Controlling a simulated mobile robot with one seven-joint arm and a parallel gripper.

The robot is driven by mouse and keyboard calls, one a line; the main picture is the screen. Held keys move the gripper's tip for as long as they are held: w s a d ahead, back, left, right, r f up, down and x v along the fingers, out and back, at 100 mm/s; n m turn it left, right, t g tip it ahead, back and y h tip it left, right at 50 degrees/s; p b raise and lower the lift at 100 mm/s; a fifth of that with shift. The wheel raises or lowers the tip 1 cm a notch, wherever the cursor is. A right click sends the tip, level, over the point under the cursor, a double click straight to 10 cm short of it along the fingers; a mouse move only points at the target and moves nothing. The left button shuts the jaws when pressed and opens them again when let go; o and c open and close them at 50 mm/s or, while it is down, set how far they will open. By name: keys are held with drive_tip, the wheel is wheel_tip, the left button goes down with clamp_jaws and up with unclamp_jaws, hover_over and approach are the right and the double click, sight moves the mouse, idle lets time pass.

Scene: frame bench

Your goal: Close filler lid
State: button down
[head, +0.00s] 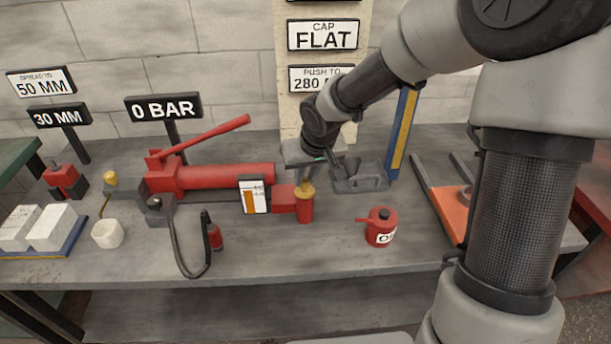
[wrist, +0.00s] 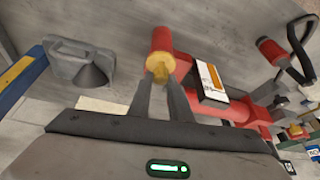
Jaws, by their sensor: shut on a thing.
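The filler is a short upright red cylinder (head: 305,211) at the right end of the red hand pump (head: 225,178). Its yellow lid (head: 304,192) shows at the cylinder's top, and I cannot tell whether it is fully seated. In the wrist view the yellow lid (wrist: 160,69) shows at the end of the red cylinder (wrist: 161,42). My gripper (head: 308,182) points down over the filler. In the wrist view my gripper (wrist: 161,82) has its fingertips shut on the lid, hiding part of it.
A red oil can (head: 380,230) stands to the right of the filler. A grey metal funnel-like piece (head: 360,178) lies behind it. A white card with an orange level bar (head: 253,196) stands left of the filler. A sign (head: 163,107) reads 0 BAR. The bench front is mostly clear.

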drive_tip(key=b, duration=0.1)
drive_tip(key=f+b, duration=0.1)
drive_tip(key=shift+s+t+b, duration=0.25)
drive_tip(key=shift+t+b, duration=0.05)
drive_tip(key=shift+t, duration=0.1)
drive_tip(key=shift+s+t+b, duration=0.3)
drive_tip(key=shift+t+b, duration=0.1)
drive_tip(key=shift+b, duration=0.6)
drive_tip(key=shift+r, duration=0.15)
drive_tip(key=c, duration=1.6)
unclamp_jaws()
drive_tip(key=shift+p+v, duration=8.45)
drive_tip(key=shift+v, duration=0.25)
